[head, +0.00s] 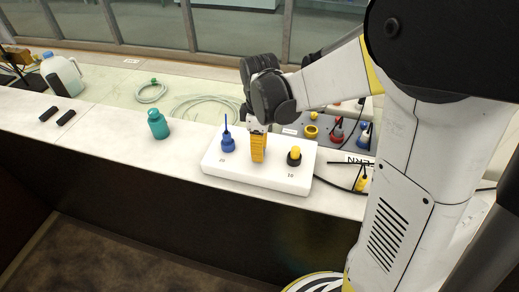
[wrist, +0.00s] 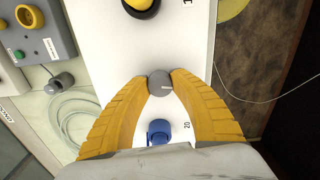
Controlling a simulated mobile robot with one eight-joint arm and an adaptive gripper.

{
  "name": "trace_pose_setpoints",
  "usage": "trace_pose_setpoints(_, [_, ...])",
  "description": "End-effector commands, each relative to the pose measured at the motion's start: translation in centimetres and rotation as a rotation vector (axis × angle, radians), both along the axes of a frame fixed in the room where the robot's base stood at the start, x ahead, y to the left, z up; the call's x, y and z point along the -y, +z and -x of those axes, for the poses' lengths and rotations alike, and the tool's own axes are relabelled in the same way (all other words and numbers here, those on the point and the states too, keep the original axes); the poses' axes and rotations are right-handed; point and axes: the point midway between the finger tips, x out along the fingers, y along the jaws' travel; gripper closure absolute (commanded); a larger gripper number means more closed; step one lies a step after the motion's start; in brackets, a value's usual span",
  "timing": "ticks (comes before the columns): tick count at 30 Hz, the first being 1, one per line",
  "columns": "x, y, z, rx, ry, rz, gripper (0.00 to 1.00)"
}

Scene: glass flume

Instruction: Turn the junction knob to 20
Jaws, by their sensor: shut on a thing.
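The junction box (head: 240,174) is a white slab on the bench. Its small grey round knob (wrist: 159,82) is in the middle in the wrist view, with a short pale mark pointing right and slightly down. My gripper (wrist: 160,80) has its yellow fingers shut on the knob from both sides. In the head view my gripper (head: 258,158) points down on the box and hides the knob. The printed 20 (wrist: 187,125) lies below and right of the knob in the wrist view, beside a blue plug (wrist: 158,132).
A yellow-and-black plug (head: 294,157) stands right of my gripper, the blue plug (head: 228,143) left. A grey panel (head: 325,128) with coloured knobs sits behind. A teal bottle (head: 158,124) and coiled hose (head: 205,108) lie left. The bench front is clear left of the box.

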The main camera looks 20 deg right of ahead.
Motion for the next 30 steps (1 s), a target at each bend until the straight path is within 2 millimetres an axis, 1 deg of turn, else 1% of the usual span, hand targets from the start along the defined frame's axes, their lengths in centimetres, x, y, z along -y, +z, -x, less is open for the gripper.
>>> trace_pose_setpoints(30, [-0.03,0.02,0.04,0.0,-0.949,0.0,1.0])
